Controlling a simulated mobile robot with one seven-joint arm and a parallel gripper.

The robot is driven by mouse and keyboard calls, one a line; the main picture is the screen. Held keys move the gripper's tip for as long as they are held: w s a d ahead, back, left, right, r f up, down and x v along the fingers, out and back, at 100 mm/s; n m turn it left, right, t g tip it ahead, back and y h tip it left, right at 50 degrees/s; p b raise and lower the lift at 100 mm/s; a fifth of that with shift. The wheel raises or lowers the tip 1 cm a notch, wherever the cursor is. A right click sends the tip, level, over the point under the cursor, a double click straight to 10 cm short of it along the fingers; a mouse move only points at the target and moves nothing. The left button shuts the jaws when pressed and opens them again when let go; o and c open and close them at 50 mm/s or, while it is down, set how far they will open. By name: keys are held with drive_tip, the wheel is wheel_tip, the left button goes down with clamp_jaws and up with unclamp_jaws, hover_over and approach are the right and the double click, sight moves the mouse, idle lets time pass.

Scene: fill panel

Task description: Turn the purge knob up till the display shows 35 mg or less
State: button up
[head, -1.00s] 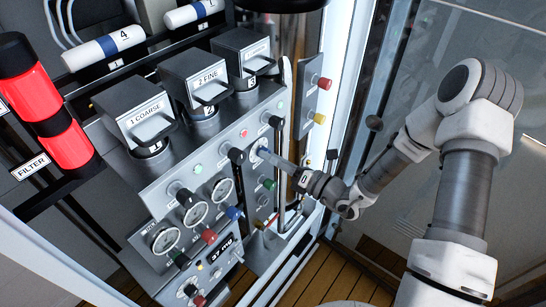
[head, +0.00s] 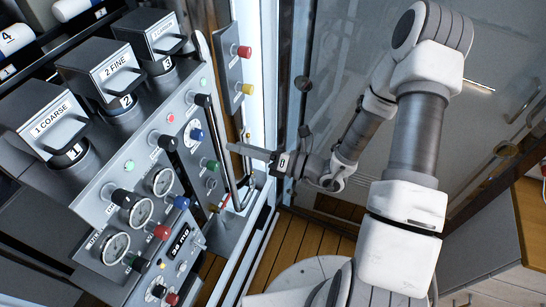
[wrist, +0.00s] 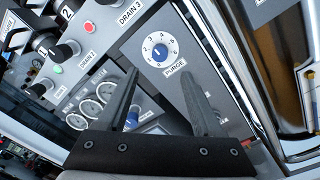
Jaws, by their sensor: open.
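The purge knob (head: 196,134) is blue on a white numbered dial, on the upright panel. In the wrist view the purge knob (wrist: 160,53) sits above the PURGE label, beyond my fingertips; its exact setting is hard to read. My gripper (head: 231,148) is open and empty, to the right of the knob and apart from it. In the wrist view the two dark fingers of my gripper (wrist: 159,82) are spread with a gap between them. The small dark display (head: 180,242) is on the lower left panel; its figures are too small to read surely.
Several round gauges (head: 140,213) and coloured knobs crowd the panel to the left. A green knob (head: 212,165) is just below the purge knob. A dark vertical handle (head: 222,140) and a metal frame (head: 272,90) stand close by. Open floor (head: 310,240) lies below right.

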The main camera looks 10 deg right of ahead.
drive_tip(key=v, duration=0.8)
drive_tip(key=shift+b, duration=0.3)
drive_tip(key=s+a+r+n+g+h, duration=0.1)
drive_tip(key=s+r+n+g+h, duration=0.25)
drive_tip(key=s+n+g, duration=0.45)
drive_tip(key=s+a+r+n+g+h, duration=0.25)
drive_tip(key=r+n, duration=0.25)
drive_tip(key=n, duration=0.6)
drive_tip(key=s+d+r+n+t+h, duration=0.3)
drive_tip(key=d+r+n+t+h, duration=0.4)
drive_tip(key=d+r+n+h, duration=0.3)
drive_tip(key=r+n, duration=0.1)
drive_tip(key=n, duration=0.2)
drive_tip(key=shift+r+n, duration=0.35)
drive_tip(key=shift+n, duration=0.05)
drive_tip(key=shift+a, duration=0.15)
